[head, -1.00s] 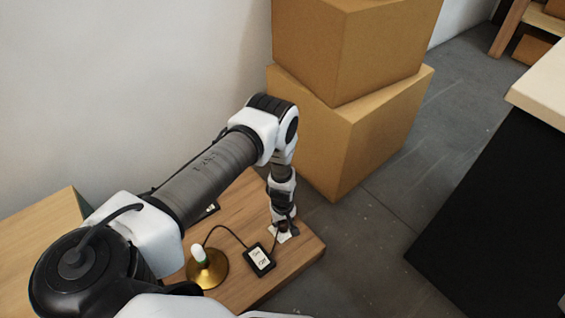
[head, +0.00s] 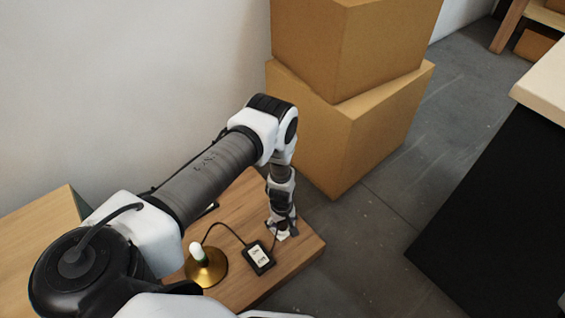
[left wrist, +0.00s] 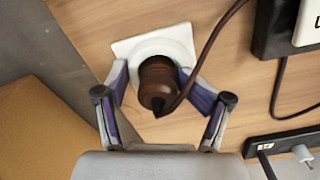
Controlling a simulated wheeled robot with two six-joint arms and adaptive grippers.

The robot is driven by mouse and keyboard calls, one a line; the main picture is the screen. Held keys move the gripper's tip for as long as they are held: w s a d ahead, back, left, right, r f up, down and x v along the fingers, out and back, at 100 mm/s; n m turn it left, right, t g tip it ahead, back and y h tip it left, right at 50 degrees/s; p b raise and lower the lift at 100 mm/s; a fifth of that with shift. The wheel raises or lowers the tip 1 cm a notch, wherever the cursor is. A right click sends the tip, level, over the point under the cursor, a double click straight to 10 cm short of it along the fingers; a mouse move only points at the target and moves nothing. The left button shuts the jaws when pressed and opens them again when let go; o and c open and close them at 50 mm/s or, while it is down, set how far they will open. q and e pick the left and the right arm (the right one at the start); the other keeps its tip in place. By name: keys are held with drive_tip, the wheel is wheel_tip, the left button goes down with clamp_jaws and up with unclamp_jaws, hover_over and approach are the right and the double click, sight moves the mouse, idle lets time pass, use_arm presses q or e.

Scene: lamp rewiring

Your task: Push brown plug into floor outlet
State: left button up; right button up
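The brown plug (left wrist: 158,82) stands at the white floor outlet (left wrist: 128,47), its inner end against the round socket face. How deep it sits is hard to tell. Its dark brown cord leads away up and right in the left wrist view. My left gripper (left wrist: 155,84) has its fingers spread on both sides of the plug, with a gap at the left finger; it is open. In the head view my left gripper (head: 281,226) points down over the outlet (head: 282,236), and the plug is hidden there. My right gripper is not in view.
The outlet is on a wooden board (head: 295,258). A black strip (left wrist: 285,142) shows in the left wrist view. Cardboard boxes (head: 365,140) stand behind; grey floor lies right.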

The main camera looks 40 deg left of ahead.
use_arm(q)
wheel_tip(320, 180, up, 12)
drive_tip(key=shift+r, duration=0.1)
idle(0.5)
